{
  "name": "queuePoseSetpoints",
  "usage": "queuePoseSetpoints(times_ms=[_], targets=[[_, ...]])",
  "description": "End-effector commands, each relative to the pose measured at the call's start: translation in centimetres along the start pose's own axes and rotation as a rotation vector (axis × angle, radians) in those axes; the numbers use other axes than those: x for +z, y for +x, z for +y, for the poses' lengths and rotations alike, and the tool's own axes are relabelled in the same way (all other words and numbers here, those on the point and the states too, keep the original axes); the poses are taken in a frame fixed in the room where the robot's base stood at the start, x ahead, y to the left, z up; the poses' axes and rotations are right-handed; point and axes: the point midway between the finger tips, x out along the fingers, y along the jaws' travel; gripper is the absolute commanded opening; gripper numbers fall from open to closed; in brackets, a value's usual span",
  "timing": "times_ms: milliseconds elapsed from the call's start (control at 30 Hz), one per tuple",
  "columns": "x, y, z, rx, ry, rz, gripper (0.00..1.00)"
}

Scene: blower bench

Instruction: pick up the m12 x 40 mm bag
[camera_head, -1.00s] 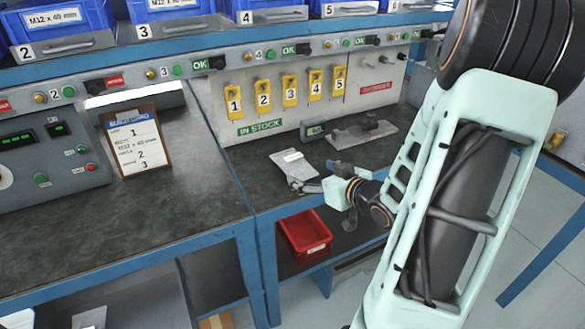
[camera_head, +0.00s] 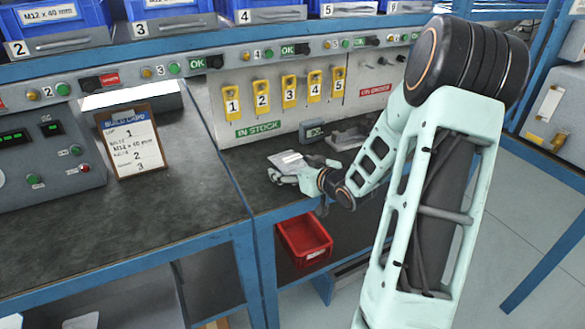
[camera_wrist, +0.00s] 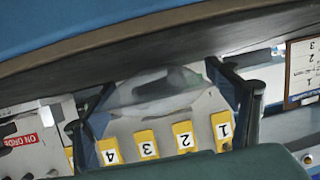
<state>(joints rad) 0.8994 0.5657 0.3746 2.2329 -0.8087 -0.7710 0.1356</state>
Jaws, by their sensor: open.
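A flat, pale bag (camera_head: 289,158) with a white label lies on the dark right-hand bench; its print is too small to read. In the wrist view a clear bag (camera_wrist: 150,92) with something dark inside shows between the two fingers. My gripper (camera_head: 279,178) is just in front of the bag in the head view, low over the bench. In the wrist view my gripper (camera_wrist: 160,112) is open, with one finger to each side of the bag. I cannot tell whether either finger touches it.
A red bin (camera_head: 305,238) sits below the bench's front edge. Yellow numbered tags (camera_head: 289,92) hang on the back panel. Blue bins (camera_head: 62,18) stand on the shelf above, one labelled M12 x 40 mm. A clipboard (camera_head: 133,145) stands on the left bench.

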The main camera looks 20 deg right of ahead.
Motion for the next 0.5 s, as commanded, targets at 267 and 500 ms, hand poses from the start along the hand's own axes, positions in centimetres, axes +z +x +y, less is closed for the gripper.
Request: queuePoseSetpoints(times_ms=[267,500], targets=[[-0.02,-0.07,0.02,0.0,0.0,0.0,0.6],[-0.01,-0.08,0.02,0.0,-0.001,0.0,0.33]])
